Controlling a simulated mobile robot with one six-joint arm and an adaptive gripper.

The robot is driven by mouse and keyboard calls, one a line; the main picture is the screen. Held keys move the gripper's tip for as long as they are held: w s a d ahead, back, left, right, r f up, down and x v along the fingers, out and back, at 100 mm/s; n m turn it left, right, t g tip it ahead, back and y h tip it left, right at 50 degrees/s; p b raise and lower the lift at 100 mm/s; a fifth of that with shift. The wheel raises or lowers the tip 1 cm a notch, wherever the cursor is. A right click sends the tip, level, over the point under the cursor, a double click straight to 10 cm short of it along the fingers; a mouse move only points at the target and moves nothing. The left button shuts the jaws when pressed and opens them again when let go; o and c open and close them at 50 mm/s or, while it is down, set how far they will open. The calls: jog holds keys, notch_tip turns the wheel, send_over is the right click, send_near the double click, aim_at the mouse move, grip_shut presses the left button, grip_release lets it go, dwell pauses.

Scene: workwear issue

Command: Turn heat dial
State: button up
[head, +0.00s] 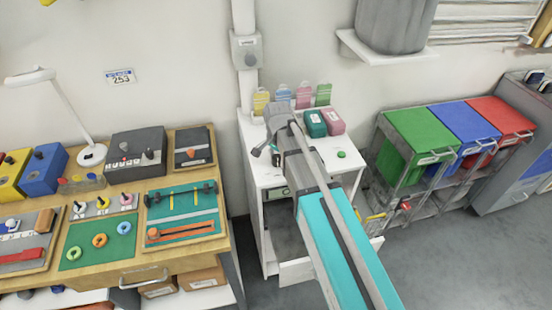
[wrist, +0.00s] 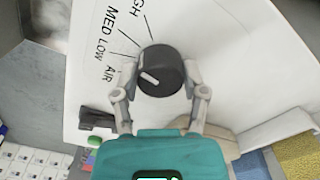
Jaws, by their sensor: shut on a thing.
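The heat dial (wrist: 172,68) is a round black knob with a white pointer mark, on a white panel (wrist: 85,70) in the wrist view. Printed labels fan out at its left: AIR, LOW, MED and a partly hidden one ending in "GH". The white mark lies on the dial's left part, towards the AIR label. My gripper (wrist: 160,78) has one finger on each side of the dial and is shut on it. In the head view my arm reaches over the white cabinet, and it hides the dial there.
Several coloured tags stand at the back of the white cabinet (head: 247,137), near a teal and a pink box (head: 330,121). A wooden workbench (head: 225,255) with boards stands left. Green, blue and red bins (head: 424,135) stand right.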

jog(key=shift+m, duration=0.3)
jog(key=shift+s+d, duration=0.1)
jog(key=o, duration=1.2)
jog(key=shift+c, duration=0.2)
